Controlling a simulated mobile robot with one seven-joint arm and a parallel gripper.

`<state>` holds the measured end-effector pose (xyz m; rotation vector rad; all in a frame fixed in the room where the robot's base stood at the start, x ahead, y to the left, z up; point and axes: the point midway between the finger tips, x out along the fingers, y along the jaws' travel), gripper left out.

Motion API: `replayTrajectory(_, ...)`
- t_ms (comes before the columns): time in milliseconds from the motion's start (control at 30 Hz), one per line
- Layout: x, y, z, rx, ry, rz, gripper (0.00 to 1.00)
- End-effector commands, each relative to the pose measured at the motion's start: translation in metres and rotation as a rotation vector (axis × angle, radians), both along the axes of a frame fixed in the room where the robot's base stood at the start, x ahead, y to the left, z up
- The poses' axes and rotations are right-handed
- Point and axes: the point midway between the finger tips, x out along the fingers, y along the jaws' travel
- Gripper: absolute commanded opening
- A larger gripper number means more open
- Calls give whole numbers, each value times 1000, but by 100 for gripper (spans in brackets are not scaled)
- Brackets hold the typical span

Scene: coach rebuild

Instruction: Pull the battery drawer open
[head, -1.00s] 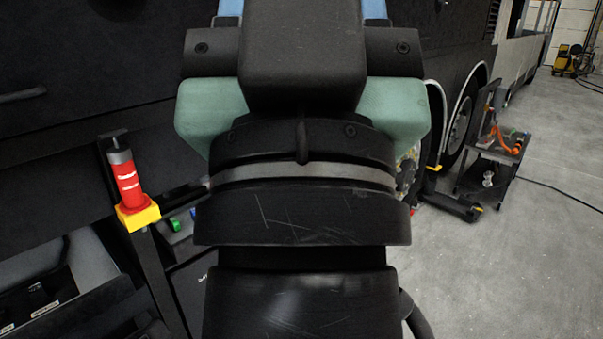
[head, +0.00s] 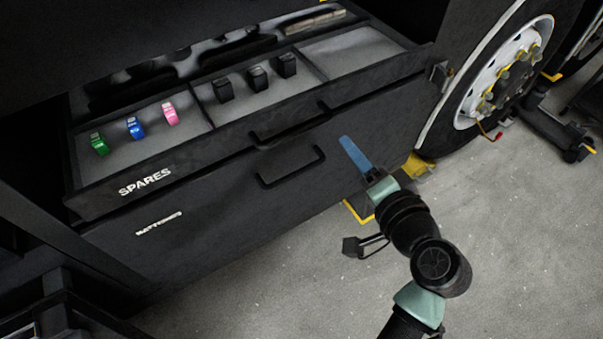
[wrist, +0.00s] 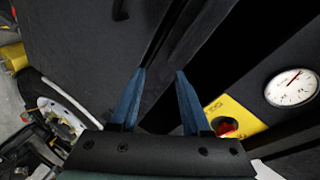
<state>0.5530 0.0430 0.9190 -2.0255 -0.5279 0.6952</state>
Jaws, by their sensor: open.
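The battery drawer (head: 215,220) is a black front with a "BATTERIES" label, and it looks closed. Its black bar handle (head: 291,168) is on the upper right part of the front. My gripper (head: 347,145), with blue fingers, is to the right of that handle and apart from it in the head view. In the wrist view my gripper (wrist: 160,72) shows two blue fingers spread apart, with nothing between them. Dark surfaces fill the view beyond the fingers; I cannot tell which panel they belong to.
The "SPARES" drawer (head: 146,188) stands open above, holding green, blue and pink pieces and several black blocks. A wheel (head: 505,72) is at right. A yellow panel with a red knob (wrist: 228,127) and a round gauge (wrist: 291,87) show in the wrist view.

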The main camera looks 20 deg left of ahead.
Motion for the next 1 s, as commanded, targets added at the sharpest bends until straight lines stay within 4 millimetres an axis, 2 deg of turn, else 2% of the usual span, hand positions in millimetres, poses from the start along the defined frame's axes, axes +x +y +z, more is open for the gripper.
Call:
replayTrajectory(33,-17,3,-51,94,93,30,47)
replayTrajectory(100,-35,9,-83,203,178,68,47)
replayTrajectory(200,-53,14,-108,309,250,98,47)
replayTrajectory(300,-61,18,-116,360,281,114,47)
replayTrajectory(400,-57,25,-118,371,287,119,47)
replayTrajectory(800,-9,86,-134,366,282,119,47)
replayTrajectory(1000,8,108,-139,365,282,117,47)
